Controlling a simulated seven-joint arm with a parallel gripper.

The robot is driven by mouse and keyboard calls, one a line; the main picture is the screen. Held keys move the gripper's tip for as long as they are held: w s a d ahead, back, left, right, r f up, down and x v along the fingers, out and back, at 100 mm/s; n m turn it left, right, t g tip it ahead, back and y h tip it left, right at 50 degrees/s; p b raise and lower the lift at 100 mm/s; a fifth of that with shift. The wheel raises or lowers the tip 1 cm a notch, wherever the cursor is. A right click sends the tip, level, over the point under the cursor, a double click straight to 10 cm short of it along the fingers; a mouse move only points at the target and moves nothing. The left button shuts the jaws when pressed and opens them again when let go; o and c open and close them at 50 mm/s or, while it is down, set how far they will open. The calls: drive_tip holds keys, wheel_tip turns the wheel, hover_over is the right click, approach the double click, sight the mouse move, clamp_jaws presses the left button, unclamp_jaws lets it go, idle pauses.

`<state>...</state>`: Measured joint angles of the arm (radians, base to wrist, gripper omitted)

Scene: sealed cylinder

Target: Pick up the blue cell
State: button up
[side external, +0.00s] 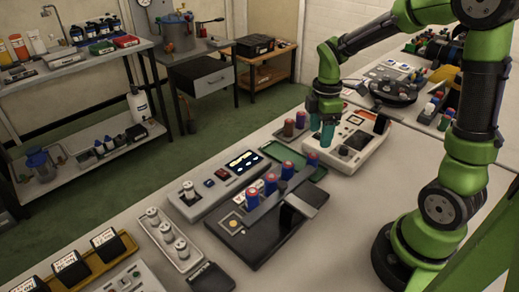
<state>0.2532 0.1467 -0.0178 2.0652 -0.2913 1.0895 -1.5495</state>
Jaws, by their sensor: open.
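Several small cylindrical cells with blue sides and red tops stand in a slanting row along a dark rack (238,216) in the middle of the bench. The nearest blue cell (252,197) is at the row's lower left, and another blue cell (312,160) is at its upper right. I cannot tell which one the task means. My gripper (320,136) points down with teal fingers, above and beyond the upper right end of the row, in front of a cream device. It is open, apart from the row, with no cell visible in it.
A grey panel with a lit display (243,161) lies left of the rack. A tray of pale cylinders (180,249) is at lower left.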

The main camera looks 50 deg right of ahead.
sight(313, 155)
wheel_tip(313, 155, down, 6)
drive_tip(key=shift+f, duration=0.1)
drive_tip(key=shift+w+a+f, duration=0.1)
drive_tip(key=shift+w+f, duration=0.1)
drive_tip(key=shift+f, duration=0.65)
drive_tip(key=shift+w+d+f, duration=0.1)
drive_tip(key=shift+w+f, duration=0.05)
drive_tip(key=shift+f, duration=0.65)
drive_tip(key=shift+w+a+f, duration=0.1)
drive_tip(key=shift+w+f, duration=0.1)
drive_tip(key=shift+f, duration=0.65)
drive_tip(key=c, duration=1.2)
